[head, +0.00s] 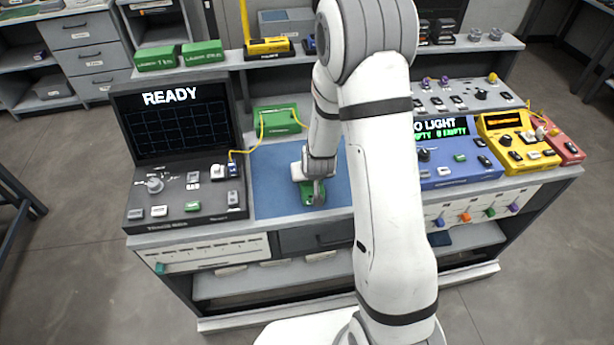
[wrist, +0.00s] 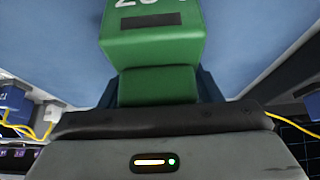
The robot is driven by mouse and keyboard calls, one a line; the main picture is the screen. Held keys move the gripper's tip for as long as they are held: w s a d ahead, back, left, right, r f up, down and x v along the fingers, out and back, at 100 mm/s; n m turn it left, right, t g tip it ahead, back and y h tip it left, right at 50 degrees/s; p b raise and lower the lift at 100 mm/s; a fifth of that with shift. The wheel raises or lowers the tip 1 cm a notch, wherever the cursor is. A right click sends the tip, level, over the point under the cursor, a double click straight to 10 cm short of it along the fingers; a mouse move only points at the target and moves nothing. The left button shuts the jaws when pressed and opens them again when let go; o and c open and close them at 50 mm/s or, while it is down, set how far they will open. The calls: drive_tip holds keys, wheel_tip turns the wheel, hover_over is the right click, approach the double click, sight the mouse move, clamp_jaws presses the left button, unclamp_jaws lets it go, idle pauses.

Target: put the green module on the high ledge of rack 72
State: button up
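A green module (wrist: 152,45) with pale markings and a dark slot fills the upper middle of the wrist view. My gripper (wrist: 157,92) has a dark finger against each side of its narrower lower part, with no gap showing. In the head view my gripper (head: 314,194) is low over the blue mat (head: 275,185), with a bit of green (head: 306,192) showing at its fingers. Whether the module touches the mat is hard to tell. I cannot make out a rack marked 72 or its high ledge.
Two green boxes (head: 156,58) (head: 202,53) stand on the back shelf. A green box with yellow cables (head: 280,118) sits behind the mat. A console reading READY (head: 178,120) is at left; blue (head: 450,160) and yellow (head: 515,140) units are at right. The surrounding floor has clear areas.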

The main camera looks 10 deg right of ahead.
drive_tip(key=o, duration=0.4)
drive_tip(key=shift+r, duration=0.1)
